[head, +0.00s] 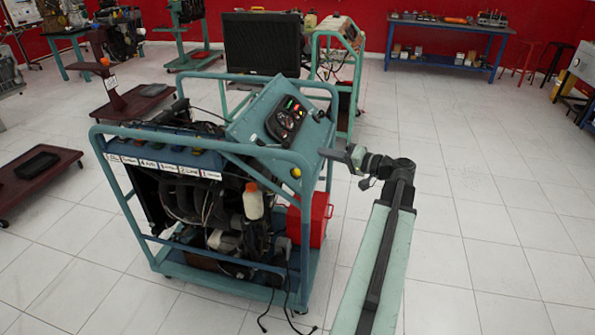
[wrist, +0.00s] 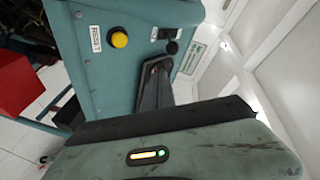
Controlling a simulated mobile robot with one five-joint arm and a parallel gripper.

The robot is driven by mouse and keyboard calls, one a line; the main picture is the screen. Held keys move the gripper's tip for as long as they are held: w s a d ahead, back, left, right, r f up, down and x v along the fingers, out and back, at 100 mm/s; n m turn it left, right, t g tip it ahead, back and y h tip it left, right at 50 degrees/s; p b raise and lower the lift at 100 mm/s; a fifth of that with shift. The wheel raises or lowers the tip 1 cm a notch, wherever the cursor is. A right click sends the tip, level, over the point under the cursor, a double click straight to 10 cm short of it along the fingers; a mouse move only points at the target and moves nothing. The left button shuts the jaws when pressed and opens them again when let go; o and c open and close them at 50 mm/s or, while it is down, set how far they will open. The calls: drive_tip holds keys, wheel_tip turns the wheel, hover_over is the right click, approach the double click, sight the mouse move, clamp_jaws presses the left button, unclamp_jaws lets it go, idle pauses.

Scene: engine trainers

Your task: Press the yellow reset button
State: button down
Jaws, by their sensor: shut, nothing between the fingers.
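The yellow reset button (wrist: 120,39) is a round knob on the teal side panel of the engine trainer, beside a white label reading RESET (wrist: 95,38) in the wrist view. In the head view the button (head: 296,172) shows small at the panel's lower right. My gripper (wrist: 157,66) is shut and empty. In the wrist view its dark fingertips lie right of and below the button, apart from it. In the head view my gripper (head: 323,153) points left at the right edge of the trainer. I cannot tell whether the tips touch the panel.
The trainer's teal tube frame (head: 333,110) surrounds the panel. A red box (head: 310,219) sits low in the frame. The tiled floor (head: 470,200) at right is clear.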

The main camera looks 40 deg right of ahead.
drive_tip(key=shift+f, duration=0.15)
drive_tip(key=w+a+f+b, duration=0.1)
drive_tip(key=f+b, duration=0.1)
drive_tip(key=w+a+f+b, duration=0.1)
drive_tip(key=w+f+b, duration=0.1)
drive_tip(key=w+a+f+b, duration=0.1)
drive_tip(key=f+b, duration=0.1)
drive_tip(key=shift+w+f, duration=0.1)
drive_tip(key=shift+w, duration=0.3)
drive_tip(key=shift+f+b, duration=0.1)
drive_tip(key=shift+b, duration=0.2)
idle(1.4)
drive_tip(key=shift+w+a+f+b, duration=0.25)
drive_tip(key=shift+w+b, duration=0.05)
drive_tip(key=shift+w+a+f+b, duration=0.15)
drive_tip(key=shift+w+f+b, duration=0.1)
drive_tip(key=shift+f+b, duration=0.15)
idle(0.7)
idle(0.3)
drive_tip(key=shift+s+d+r+p, duration=0.35)
drive_tip(key=shift+s+r+p, duration=0.2)
drive_tip(key=shift+r+p, duration=0.2)
